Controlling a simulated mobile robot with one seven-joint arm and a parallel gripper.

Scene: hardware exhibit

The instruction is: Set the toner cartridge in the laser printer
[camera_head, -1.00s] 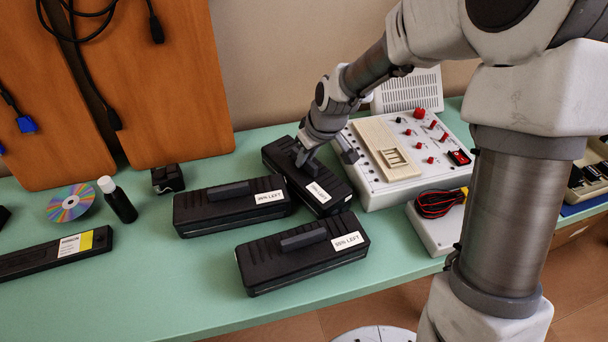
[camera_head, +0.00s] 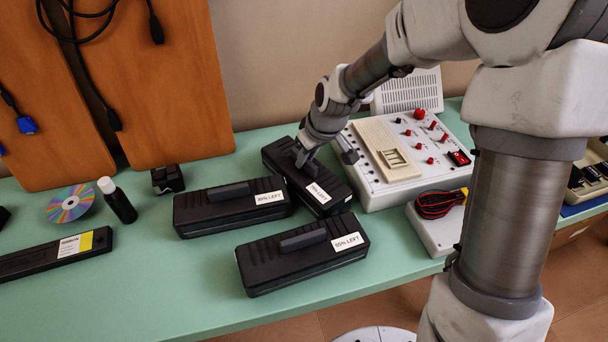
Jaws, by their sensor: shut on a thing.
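Three black toner cartridges with ribbed tops and white labels lie close together on the green table. The rear cartridge (camera_head: 330,185) has my gripper (camera_head: 312,158) on its top. The gripper is shut on this cartridge; the wrist partly hides its top and handle. The cartridge appears to rest on the table. The left cartridge (camera_head: 215,213) and the front cartridge (camera_head: 290,262) each show a raised handle and a label ending in "% LEFT". No laser printer is in view.
A white panel box with red knobs (camera_head: 410,155) stands right of the rear cartridge. A grey box with a red cable (camera_head: 437,207) lies in front of it. The table's front-left area (camera_head: 150,290) is clear.

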